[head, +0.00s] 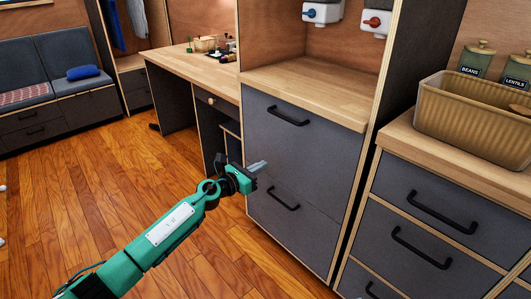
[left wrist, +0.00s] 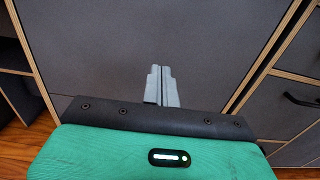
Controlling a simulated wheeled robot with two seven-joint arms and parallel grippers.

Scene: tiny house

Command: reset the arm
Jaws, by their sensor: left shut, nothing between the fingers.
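My left arm (head: 150,245) is green and reaches in from the lower left in the head view. My left gripper (head: 258,166) is shut and empty, held in front of the grey drawer cabinet (head: 310,155). Its two grey fingers lie together in the left wrist view (left wrist: 161,85), with the cabinet's grey front behind them. I cannot tell whether the fingertips touch the front. My right gripper is not in view.
The cabinet has black handles (head: 289,116). More drawers (head: 425,205) stand at the right, with a ribbed bin (head: 475,115) and canisters on top. A desk (head: 195,67) stands behind. The wooden floor (head: 70,185) is open at the left.

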